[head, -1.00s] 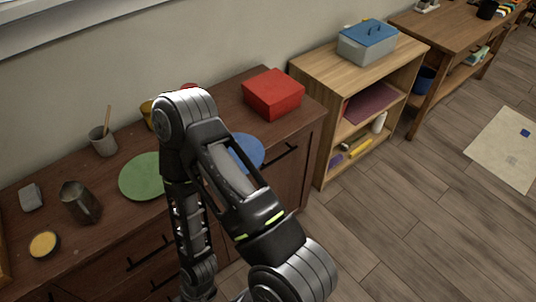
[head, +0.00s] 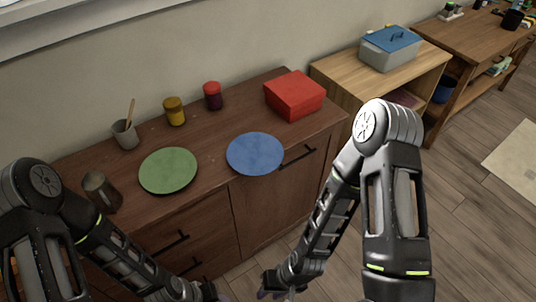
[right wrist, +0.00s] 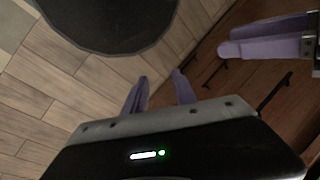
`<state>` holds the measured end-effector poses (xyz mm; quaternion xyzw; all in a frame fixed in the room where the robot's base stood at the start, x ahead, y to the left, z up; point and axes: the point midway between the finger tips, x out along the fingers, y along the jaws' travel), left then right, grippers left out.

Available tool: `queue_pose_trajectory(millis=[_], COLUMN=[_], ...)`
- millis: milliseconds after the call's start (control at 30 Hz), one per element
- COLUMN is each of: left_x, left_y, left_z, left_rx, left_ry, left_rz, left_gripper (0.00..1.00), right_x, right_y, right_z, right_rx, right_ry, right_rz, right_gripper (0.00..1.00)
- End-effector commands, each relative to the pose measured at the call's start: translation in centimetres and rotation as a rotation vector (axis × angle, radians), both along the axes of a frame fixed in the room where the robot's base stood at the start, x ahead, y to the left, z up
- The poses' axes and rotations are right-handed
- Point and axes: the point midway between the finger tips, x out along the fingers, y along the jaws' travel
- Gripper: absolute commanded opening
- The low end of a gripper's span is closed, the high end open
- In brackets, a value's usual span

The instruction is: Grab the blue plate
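The blue plate (head: 255,153) lies flat on the brown cabinet top near its front edge, right of the green plate (head: 168,170). Nothing touches or covers it in the head view. My right gripper (head: 274,292) hangs low in front of the cabinet, below and apart from the plate. In the right wrist view its two purple fingers (right wrist: 159,77) are apart with nothing between them. My left gripper (head: 216,294) is at the bottom edge of the head view, mostly cut off. Its purple fingers (right wrist: 258,38) show at the upper right of the right wrist view; their gap is unclear.
A red box (head: 295,95) stands behind and right of the blue plate. A yellow jar (head: 174,111), a dark red jar (head: 213,96), a cup with a stick (head: 125,134) and a metal mug (head: 102,192) stand on the cabinet.

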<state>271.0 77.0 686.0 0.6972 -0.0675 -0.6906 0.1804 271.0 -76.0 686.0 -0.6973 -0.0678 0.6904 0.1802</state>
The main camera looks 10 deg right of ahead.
Motion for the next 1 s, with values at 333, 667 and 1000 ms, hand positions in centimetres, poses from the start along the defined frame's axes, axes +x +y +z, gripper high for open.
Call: queue_pose_trajectory(millis=[333,667,1000], left_x=[0.1,0.4,0.7], left_y=[0.0,-0.1,-0.3], left_z=[-0.8,-5.4,-9.7], left_rx=[-0.001,-0.006,-0.014], left_ry=[-0.002,-0.012,-0.023], left_rz=[0.000,-0.002,-0.005], left_gripper=[0.36,0.36,0.36], right_x=[0.7,12.0,27.9], right_y=[1.6,6.9,-9.6], right_z=[-0.5,2.3,12.9], right_rx=[0.063,0.479,0.760], right_ry=[0.017,0.004,-0.293], right_rz=[-0.028,-0.238,-0.503], right_gripper=[0.33,0.33,0.33])
